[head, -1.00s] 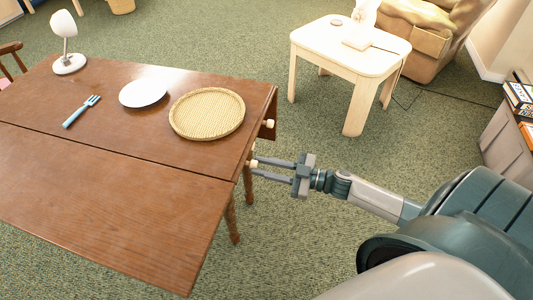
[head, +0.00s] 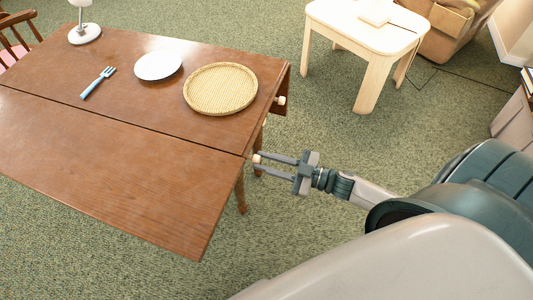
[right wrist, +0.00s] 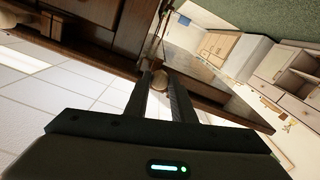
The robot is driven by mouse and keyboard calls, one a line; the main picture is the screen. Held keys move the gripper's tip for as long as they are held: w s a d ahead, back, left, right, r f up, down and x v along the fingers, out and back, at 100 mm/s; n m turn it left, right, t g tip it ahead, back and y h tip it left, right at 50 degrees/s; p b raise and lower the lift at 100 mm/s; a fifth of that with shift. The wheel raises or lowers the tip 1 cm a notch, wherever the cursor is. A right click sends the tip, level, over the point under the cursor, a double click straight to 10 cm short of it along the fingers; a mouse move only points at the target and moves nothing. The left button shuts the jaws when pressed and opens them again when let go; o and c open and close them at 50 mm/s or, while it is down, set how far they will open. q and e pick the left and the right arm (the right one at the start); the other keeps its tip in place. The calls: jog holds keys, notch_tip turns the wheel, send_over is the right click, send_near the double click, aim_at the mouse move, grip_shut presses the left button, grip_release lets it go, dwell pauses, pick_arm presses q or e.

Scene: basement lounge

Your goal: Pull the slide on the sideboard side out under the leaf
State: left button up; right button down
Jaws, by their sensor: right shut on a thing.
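The brown wooden table (head: 120,60) has its near leaf (head: 110,145) level with the top, divided from it by a dark seam. My right gripper (head: 258,165) is at the table's right end, near the seam and the leaf's corner. It is shut on the small pale slide knob (head: 256,158). In the right wrist view the round knob (right wrist: 160,80) sits between the fingertips. The slide's bar is hidden under the top. Another pale knob (head: 281,100) shows farther along this end, by a dark hanging panel. My left gripper is out of view.
A woven tray (head: 221,89), white plate (head: 158,66), blue-handled fork (head: 98,82) and lamp (head: 84,33) are on the tabletop. A pale side table (head: 367,35) stands behind. Green carpet is open between it and my arm. Table legs (head: 240,193) stand near the gripper.

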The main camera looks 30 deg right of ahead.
jog(key=shift+s+a, duration=0.2)
jog(key=c, duration=1.7)
grip_release()
jog(key=shift+c, duration=0.2)
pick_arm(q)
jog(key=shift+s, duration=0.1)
pick_arm(e)
jog(key=shift+o, duration=1.1)
jog(key=shift+d, duration=0.1)
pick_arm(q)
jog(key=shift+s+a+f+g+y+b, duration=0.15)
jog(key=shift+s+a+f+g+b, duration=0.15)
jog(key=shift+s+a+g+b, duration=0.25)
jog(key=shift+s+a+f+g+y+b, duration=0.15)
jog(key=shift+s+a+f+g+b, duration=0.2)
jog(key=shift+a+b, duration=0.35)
pick_arm(e)
jog(key=v, duration=1.7)
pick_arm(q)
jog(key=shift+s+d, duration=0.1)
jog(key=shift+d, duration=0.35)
pick_arm(e)
jog(key=shift+s+d, duration=0.1)
jog(key=shift+s, duration=0.05)
